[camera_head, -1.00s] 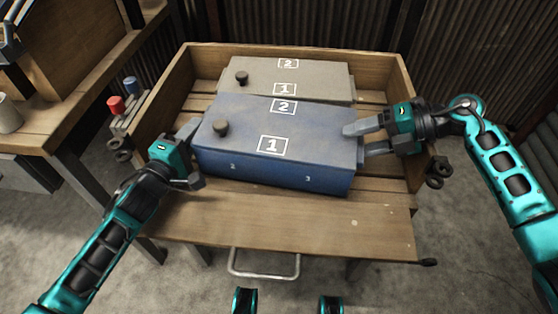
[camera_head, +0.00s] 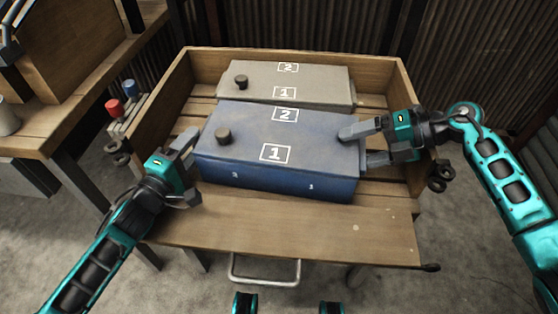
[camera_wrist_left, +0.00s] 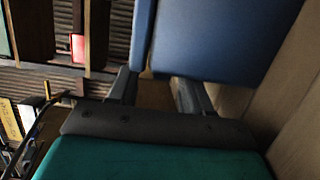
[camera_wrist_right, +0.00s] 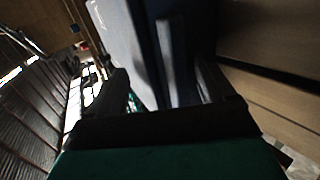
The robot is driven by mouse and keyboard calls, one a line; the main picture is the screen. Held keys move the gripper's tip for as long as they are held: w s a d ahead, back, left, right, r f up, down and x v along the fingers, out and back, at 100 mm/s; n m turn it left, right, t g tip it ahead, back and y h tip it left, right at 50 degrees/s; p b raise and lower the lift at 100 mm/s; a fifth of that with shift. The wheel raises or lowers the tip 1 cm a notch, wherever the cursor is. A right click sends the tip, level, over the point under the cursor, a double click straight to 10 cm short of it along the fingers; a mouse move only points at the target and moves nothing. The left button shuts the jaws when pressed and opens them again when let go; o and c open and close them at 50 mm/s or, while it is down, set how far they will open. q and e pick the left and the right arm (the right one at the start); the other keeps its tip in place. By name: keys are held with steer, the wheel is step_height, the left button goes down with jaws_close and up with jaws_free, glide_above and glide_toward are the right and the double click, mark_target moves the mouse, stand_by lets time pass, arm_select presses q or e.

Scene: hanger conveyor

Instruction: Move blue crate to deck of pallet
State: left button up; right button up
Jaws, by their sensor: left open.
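The blue crate (camera_head: 320,136) has a dark knob and white labels 1 and 2 on its top. It appears to rest flat on the slatted deck of the wooden pallet (camera_head: 300,222), in front of a grey crate. My left gripper (camera_head: 187,168) is open at the crate's left end; its fingers show on either side of a gap in the left wrist view, with the blue crate (camera_wrist_left: 205,38) beyond. My right gripper (camera_head: 371,147) is at the right end, fingers apart, one over the crate's top edge and one beside its end. Contact there cannot be told.
The grey crate (camera_head: 310,80) lies right behind the blue one. Raised wooden sides bound the pallet at the left, back and right. A wooden table (camera_head: 45,125) stands at the left. A metal handle (camera_head: 264,278) hangs at the front, where the deck is bare.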

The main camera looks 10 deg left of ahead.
arm_select(q)
steer(key=v, duration=1)
steer(key=shift+a+r, duration=0.1)
steer(key=shift+r, duration=0.1)
arm_select(e)
step_height(320, 180, up, 10)
stand_by(0.3)
